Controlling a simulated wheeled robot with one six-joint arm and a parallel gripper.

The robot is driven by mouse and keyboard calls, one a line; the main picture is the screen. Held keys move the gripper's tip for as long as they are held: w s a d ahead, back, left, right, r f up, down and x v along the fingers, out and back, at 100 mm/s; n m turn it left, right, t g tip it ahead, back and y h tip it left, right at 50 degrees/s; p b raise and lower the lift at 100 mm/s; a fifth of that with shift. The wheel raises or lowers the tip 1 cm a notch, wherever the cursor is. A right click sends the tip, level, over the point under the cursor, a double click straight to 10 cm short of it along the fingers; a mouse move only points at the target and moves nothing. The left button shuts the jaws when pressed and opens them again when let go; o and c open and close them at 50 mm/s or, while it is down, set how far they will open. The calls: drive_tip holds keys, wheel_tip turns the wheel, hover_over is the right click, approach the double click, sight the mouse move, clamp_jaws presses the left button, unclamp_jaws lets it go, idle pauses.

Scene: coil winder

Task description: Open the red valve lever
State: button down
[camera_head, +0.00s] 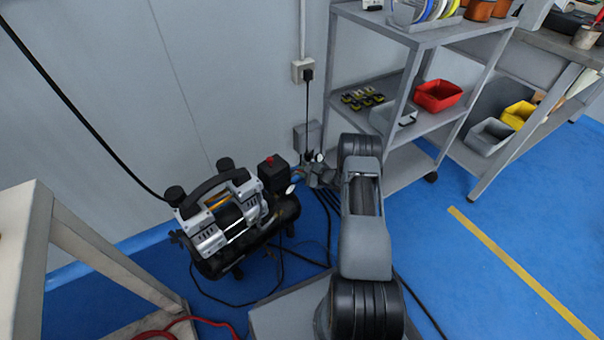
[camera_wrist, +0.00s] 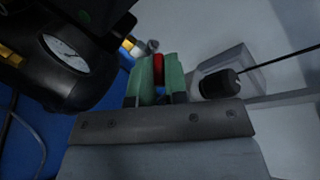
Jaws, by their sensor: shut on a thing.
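The red valve lever (camera_wrist: 159,66) shows in the wrist view between the two green finger pads of my gripper (camera_wrist: 159,82), which is shut on it. A metal fitting (camera_wrist: 147,46) shows just behind the lever. In the head view my gripper (camera_head: 312,165) is at the right end of the air compressor (camera_head: 238,222), close to its gauge; the lever cannot be made out there. The compressor's pressure gauge (camera_wrist: 68,55) is large at the left in the wrist view. The lever's lower part is hidden by the pads, and I cannot tell its angle.
A grey shelf rack (camera_head: 440,128) with a red bin (camera_head: 438,95) stands close to the right of my arm. A wall socket (camera_head: 303,72) with a plugged cable is behind. Cables lie on the blue floor. A workbench (camera_head: 30,240) stands at left. Open floor lies at right.

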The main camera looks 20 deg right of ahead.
idle(0.4)
drive_tip(key=c, duration=1.4)
unclamp_jaws()
drive_tip(key=p+v, duration=0.5)
drive_tip(key=v, duration=0.8)
drive_tip(key=shift+s+d, duration=0.3)
